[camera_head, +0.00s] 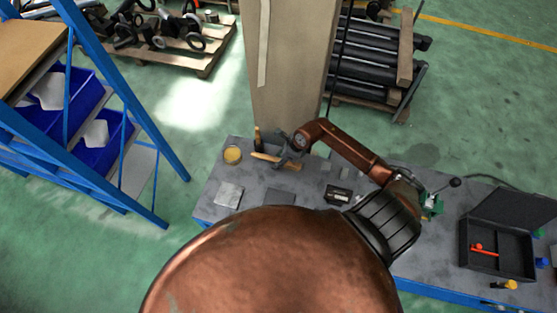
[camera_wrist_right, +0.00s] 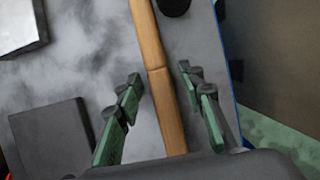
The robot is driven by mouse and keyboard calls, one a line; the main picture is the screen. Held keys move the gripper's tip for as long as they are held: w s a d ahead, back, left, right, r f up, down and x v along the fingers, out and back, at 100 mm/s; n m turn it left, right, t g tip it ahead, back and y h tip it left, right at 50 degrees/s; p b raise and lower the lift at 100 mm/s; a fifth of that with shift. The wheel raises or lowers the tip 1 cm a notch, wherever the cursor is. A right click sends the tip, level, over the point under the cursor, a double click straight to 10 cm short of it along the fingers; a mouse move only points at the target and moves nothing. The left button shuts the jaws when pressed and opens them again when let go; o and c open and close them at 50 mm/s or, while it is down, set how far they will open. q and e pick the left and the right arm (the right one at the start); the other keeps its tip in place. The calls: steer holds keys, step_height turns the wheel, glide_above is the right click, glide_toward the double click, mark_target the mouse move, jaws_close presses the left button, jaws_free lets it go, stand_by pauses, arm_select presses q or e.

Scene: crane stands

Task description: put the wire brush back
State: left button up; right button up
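A long, slim wooden piece (camera_head: 262,157) lies on the grey workbench near the pillar, and I take it for the wire brush. No bristles can be made out. In the right wrist view the wooden piece (camera_wrist_right: 152,42) runs between the two green-padded fingers of my right gripper (camera_wrist_right: 160,76), with a gap on each side. The right gripper (camera_head: 283,160) is open above or around the wood in the head view; I cannot tell the height. The far end of the wood is out of the wrist picture. My left gripper is not in view.
A yellow tin (camera_head: 232,155) and an upright dark-and-yellow tool (camera_head: 257,138) stand close by. A silver plate (camera_head: 229,194) and a dark plate (camera_head: 280,197) lie in front. The pillar (camera_head: 288,75) rises behind the bench. An open black case (camera_head: 497,250) sits at right.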

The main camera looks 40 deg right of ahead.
steer(key=shift+r, duration=0.2)
steer(key=b+v, duration=0.1)
steer(key=v, duration=1)
steer(key=shift+d+r+b, duration=0.15)
steer(key=shift+r+b, duration=0.25)
